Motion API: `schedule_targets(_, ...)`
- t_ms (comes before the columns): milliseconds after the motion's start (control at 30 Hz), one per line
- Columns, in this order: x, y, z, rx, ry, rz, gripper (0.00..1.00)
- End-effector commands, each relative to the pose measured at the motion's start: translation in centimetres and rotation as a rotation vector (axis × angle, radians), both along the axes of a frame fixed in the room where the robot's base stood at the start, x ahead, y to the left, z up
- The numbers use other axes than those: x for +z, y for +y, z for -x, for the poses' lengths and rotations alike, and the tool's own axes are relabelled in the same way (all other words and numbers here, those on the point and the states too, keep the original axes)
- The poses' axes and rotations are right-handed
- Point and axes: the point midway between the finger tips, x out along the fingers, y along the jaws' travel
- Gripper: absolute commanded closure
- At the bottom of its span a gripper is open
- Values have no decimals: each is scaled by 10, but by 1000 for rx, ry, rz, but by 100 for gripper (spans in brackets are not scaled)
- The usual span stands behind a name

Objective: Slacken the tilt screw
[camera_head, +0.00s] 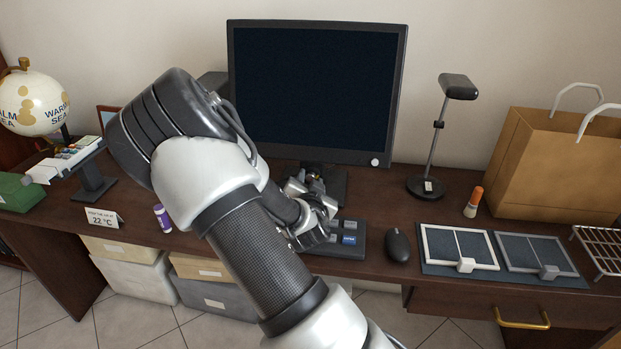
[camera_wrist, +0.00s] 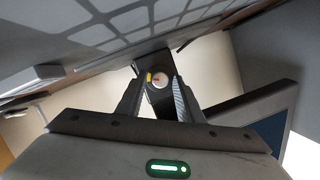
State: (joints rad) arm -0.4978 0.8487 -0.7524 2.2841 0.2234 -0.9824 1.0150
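The tilt screw looks to be a pale round knob (camera_wrist: 159,81) with a small red mark, set on a dark post in the wrist view. A small yellow mark sits at its left. My gripper (camera_wrist: 158,88) is open, with one finger on each side of the knob. Narrow gaps seem to show between knob and fingers; contact is not clear. In the head view my gripper (camera_head: 317,196) is low in front of the stand of the dark monitor (camera_head: 312,90). My arm and gripper hide the knob there.
A keyboard (camera_head: 347,240) lies just below my gripper, with a black mouse (camera_head: 398,245) to its right. A desk lamp (camera_head: 428,186), an orange-capped bottle (camera_head: 473,203) and a paper bag (camera_head: 550,165) stand further right. A purple-labelled tube (camera_head: 162,218) stands left of my arm.

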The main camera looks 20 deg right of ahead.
Motion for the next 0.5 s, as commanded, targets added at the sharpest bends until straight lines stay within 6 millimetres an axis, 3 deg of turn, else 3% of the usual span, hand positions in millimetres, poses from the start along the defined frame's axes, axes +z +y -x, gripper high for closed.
schedule_targets(500, 0, 11, 15, 2, -1, -1, 66)
